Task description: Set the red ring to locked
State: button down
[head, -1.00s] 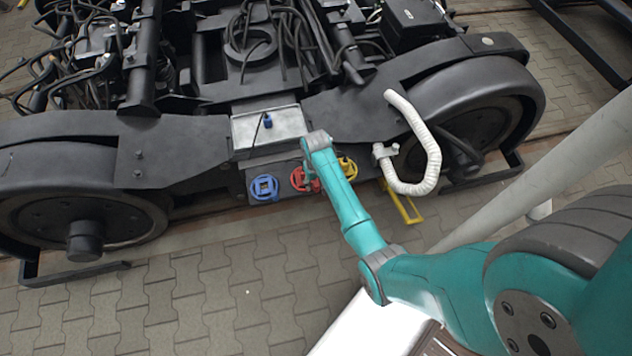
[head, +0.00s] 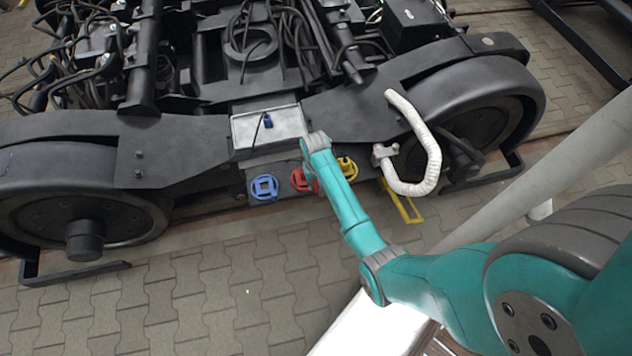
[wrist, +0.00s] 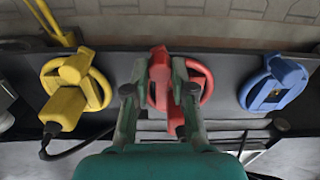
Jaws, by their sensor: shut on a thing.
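The red ring (head: 303,180) sits between the blue and yellow rings on the dark panel of the bogie's side, partly hidden by my arm in the head view. In the wrist view the red ring (wrist: 201,80) has a raised red bar across its middle. My gripper (wrist: 160,82) is over it, with one finger on each side of the red bar, shut on it. The ring's right rim shows outside the right finger. No lock marking is readable in either view.
A blue ring (head: 264,188) is left of the red one in the head view, and a yellow ring (head: 347,168) with a cable is right of it. A yellow bracket (head: 404,205) and a white hose (head: 431,160) lie further right. Paved floor in front is clear.

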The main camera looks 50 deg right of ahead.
jog(key=shift+w+a+m, duration=0.55)
jog(key=shift+a+m, duration=0.2)
jog(key=shift+m, duration=1.1)
jog(key=shift+w+a+m, duration=0.5)
jog(key=shift+a+m, duration=0.3)
jog(key=shift+m, duration=1.1)
jog(key=shift+w+a+m, duration=0.55)
jog(key=shift+a+m, duration=0.2)
jog(key=shift+m, duration=1.1)
jog(key=c, duration=1)
grip_release()
jog(key=shift+o, duration=0.2)
jog(key=shift+r, duration=0.1)
notch_tip(320, 180, up, 12)
